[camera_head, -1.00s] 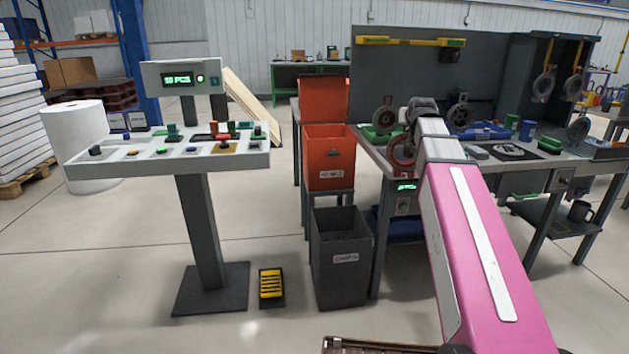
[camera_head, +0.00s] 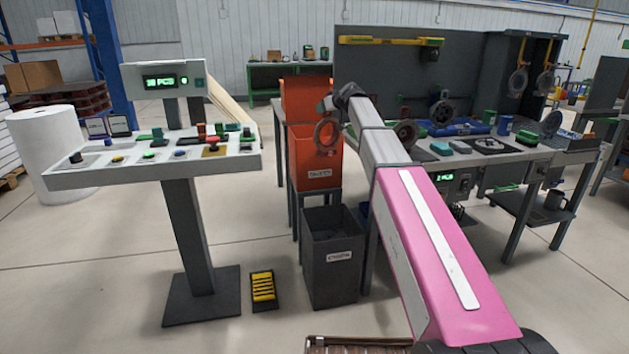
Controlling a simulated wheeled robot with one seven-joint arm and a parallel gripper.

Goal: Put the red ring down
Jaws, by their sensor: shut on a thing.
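The red ring (camera_head: 316,137) hangs from my gripper (camera_head: 325,106) at the end of my pink and grey arm. In the picture it overlaps the front of the orange-red bin (camera_head: 318,175). I cannot tell how far it is from the bin. My gripper is shut on the ring; its fingers are small and hard to make out.
A dark grey bin (camera_head: 332,275) stands on the floor below the orange-red bin. A control desk (camera_head: 100,170) with buttons is at left, a yellow-topped pedal (camera_head: 263,287) beside its foot. The workbench (camera_head: 480,158) at right holds several parts. Open floor lies in front.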

